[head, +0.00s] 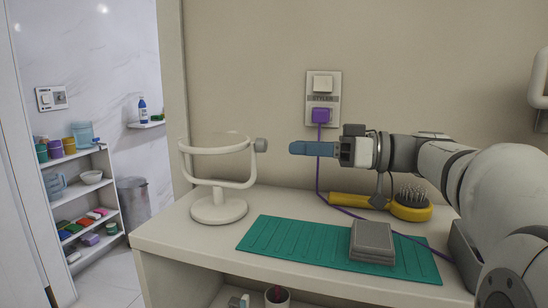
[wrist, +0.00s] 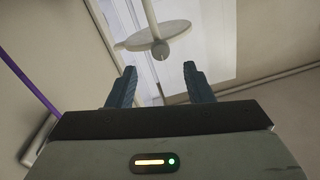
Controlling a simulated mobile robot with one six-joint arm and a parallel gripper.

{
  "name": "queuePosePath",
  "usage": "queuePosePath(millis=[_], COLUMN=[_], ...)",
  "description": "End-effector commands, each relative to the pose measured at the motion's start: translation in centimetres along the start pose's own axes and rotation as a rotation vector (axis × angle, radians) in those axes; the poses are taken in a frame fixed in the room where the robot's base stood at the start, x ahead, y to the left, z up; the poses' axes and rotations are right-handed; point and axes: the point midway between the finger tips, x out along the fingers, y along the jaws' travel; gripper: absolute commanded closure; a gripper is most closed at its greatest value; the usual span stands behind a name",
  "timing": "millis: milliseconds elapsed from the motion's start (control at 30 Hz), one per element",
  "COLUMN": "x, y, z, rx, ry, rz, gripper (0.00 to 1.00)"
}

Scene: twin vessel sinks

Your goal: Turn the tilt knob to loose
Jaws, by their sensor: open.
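The tilt knob (head: 261,145) is a small grey cylinder on the right side of a cream mirror stand (head: 219,211). The stand's round mirror (head: 215,142) lies nearly flat in its yoke. My gripper (head: 296,149) has blue fingers and is right of the knob at about its height, apart from it across a short gap. In the wrist view my gripper (wrist: 159,80) is open and empty. The knob (wrist: 160,50) shows beyond the fingertips, between them in the picture, with the mirror (wrist: 145,38) behind it. No knob marking is readable.
A purple plug (head: 321,115) sits in the wall outlet, its cable (head: 318,165) hanging behind my gripper. The space between knob and fingertips is clear.

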Motion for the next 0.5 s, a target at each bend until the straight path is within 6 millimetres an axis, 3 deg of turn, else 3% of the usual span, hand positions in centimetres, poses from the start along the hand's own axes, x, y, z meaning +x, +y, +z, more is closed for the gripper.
queuePosePath(millis=[300,500], x=[4.9,6.0], y=[-0.1,0.0], z=[0.1,0.1], rx=[0.002,0.003], ry=[-0.003,-0.002], rz=[-0.002,0.001], gripper=[0.53,0.53])
